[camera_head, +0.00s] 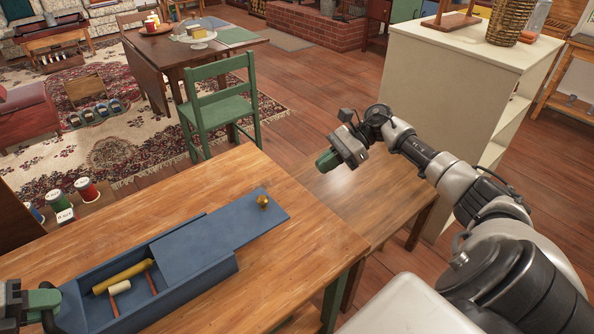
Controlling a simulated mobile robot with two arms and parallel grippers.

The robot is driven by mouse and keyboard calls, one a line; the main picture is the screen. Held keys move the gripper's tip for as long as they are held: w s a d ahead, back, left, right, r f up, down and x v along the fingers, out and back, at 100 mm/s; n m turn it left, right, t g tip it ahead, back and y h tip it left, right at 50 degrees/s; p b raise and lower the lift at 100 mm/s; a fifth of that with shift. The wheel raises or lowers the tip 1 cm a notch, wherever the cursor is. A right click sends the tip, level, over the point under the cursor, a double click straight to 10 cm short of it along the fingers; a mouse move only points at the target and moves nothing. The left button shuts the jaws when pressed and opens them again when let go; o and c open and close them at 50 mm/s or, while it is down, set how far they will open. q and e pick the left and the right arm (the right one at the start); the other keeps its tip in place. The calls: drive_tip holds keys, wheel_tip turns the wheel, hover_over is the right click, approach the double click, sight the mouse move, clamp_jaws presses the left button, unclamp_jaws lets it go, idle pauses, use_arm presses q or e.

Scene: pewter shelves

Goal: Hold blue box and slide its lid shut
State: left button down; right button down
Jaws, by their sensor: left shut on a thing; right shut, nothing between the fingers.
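The long blue box (188,286) lies on the wooden table, and its left part is open. Inside are a yellow roll (123,277) and small pale pieces on red rods (117,289). Its flat blue lid (215,236) covers the right part and sticks out past the right end. A brass knob (262,201) stands at the lid's far right end. My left gripper (52,300) is at the box's left end, shut on it; its fingertips are partly hidden. My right gripper (326,161) is shut and empty, above and right of the knob, apart from the lid.
The wooden tabletop (300,235) is clear right of and in front of the box. Several small cans (87,189) stand beyond its left far edge. A green chair (218,105) is behind the table. A cream shelf unit (445,85) stands behind my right arm.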

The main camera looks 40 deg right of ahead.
sight(220, 237)
drive_tip(key=a+r+x, duration=0.1)
drive_tip(key=x, duration=1.2)
drive_tip(key=shift+r, duration=0.35)
drive_tip(key=shift+w, duration=0.1)
drive_tip(key=a, duration=1.6)
drive_tip(key=shift+w, duration=0.15)
use_arm(q)
drive_tip(key=shift+d, duration=0.15)
use_arm(e)
drive_tip(key=shift+a, duration=0.1)
use_arm(q)
drive_tip(key=shift+s, duration=0.1)
use_arm(e)
drive_tip(key=shift+f, duration=0.1)
